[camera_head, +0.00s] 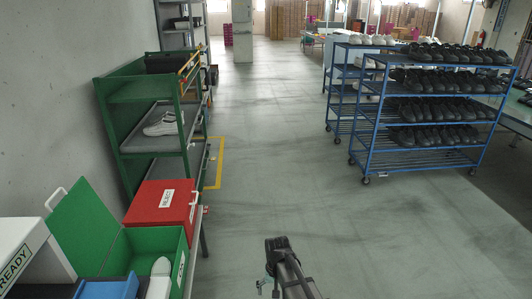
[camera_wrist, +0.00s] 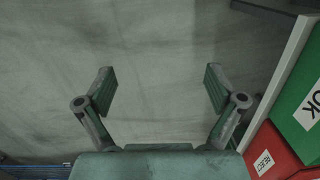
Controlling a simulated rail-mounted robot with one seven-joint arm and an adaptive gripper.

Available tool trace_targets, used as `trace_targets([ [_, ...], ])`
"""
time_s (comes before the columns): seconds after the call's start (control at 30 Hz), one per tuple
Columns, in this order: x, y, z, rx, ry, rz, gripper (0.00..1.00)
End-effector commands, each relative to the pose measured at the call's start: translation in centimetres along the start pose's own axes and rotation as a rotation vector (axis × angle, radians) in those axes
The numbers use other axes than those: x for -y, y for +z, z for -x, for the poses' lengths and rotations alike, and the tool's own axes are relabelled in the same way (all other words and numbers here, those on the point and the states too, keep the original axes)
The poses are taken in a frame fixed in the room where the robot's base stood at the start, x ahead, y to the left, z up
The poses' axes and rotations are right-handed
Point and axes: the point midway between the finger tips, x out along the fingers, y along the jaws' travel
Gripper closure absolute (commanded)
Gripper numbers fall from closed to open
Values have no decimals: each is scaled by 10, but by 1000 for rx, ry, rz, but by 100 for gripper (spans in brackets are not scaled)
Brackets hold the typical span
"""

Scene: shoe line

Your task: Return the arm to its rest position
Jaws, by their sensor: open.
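My gripper (camera_wrist: 160,88) is open and empty in the wrist view, its two fingers spread apart over bare grey floor. Nothing touches the fingers.
The open green box (camera_head: 150,243) holds a white shoe (camera_head: 160,267). A red box (camera_head: 162,203) sits beyond it. The green shelf (camera_head: 140,95) holds white shoes (camera_head: 162,124). A blue rack (camera_head: 415,150) of black shoes stands right. The middle floor is clear.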

Motion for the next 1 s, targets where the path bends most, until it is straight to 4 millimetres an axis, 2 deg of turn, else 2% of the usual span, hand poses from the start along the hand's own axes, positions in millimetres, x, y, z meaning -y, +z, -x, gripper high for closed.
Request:
trace_targets([
  [0.03, -29, 21, 0, -10, 3, -11, 7],
  [0.1, -56, 35, -3, -23, 8, -11, 7],
  [0.3, -114, 73, -6, -51, 21, -17, 7],
  [0.43, -144, 98, -6, -66, 32, -20, 7],
  [0.57, -141, 111, -38, -11, 31, -15, 7],
  [0.77, -141, 147, -84, 79, 30, -17, 7],
  [0.87, -141, 172, -112, 138, 29, -18, 7],
  [1.0, -142, 217, -155, 235, 28, -20, 7],
])
